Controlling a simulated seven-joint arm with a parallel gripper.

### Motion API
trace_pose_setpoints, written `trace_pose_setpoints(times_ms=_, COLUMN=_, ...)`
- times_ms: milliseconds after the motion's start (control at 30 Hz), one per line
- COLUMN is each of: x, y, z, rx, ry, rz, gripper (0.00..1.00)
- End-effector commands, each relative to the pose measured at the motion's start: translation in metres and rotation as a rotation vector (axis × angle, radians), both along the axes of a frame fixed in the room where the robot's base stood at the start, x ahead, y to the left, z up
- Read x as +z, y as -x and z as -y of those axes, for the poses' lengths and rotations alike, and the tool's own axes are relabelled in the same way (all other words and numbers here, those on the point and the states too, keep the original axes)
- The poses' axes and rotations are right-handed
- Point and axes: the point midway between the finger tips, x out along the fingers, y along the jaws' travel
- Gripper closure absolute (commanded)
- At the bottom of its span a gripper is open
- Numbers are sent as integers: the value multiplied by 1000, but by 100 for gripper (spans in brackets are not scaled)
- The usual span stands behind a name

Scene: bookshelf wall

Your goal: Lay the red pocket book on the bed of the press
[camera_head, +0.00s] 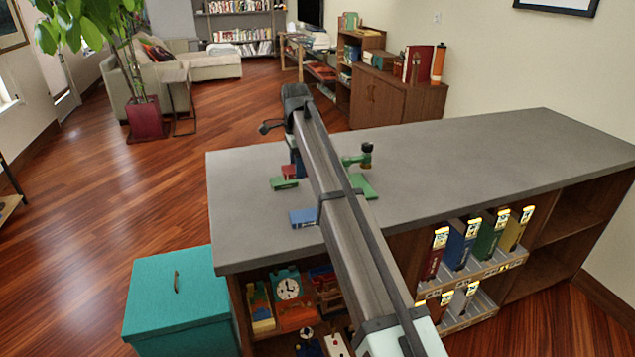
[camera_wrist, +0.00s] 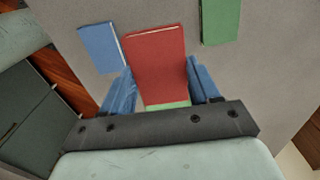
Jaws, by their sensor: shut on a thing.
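My gripper (camera_wrist: 164,88) has blue fingers shut on the sides of the red pocket book (camera_wrist: 158,62). In the head view the arm hides most of the gripper, and part of the red book (camera_head: 289,171) shows just left of the arm. The small green press (camera_head: 352,160), with a dark knob, stands right of the arm on the counter. Its flat green bed (camera_head: 363,186) lies in front, partly behind the arm. A green strip (camera_wrist: 168,105) shows below the red book in the wrist view; I cannot tell what it belongs to.
A blue book (camera_head: 303,217) lies near the counter's front edge, also in the wrist view (camera_wrist: 101,47). A green piece (camera_head: 285,184) lies left of the arm. A green rectangle (camera_wrist: 220,20) shows at the wrist view's upper right. The grey counter (camera_head: 480,150) is clear to the right.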

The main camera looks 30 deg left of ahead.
Motion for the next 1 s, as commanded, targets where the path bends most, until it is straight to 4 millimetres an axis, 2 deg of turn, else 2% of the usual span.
trace_pose_setpoints(times_ms=167, x=7, y=-36, z=41, rx=-60, ry=-1, rz=3, gripper=70)
trace_pose_setpoints(times_ms=300, x=12, y=-70, z=81, rx=-118, ry=-5, rz=6, gripper=70)
trace_pose_setpoints(times_ms=433, x=16, y=-92, z=111, rx=-158, ry=-7, rz=9, gripper=70)
trace_pose_setpoints(times_ms=600, x=20, y=-111, z=137, rx=-162, ry=-7, rz=9, gripper=70)
trace_pose_setpoints(times_ms=1000, x=20, y=-109, z=138, rx=22, ry=1, rz=-1, gripper=70)
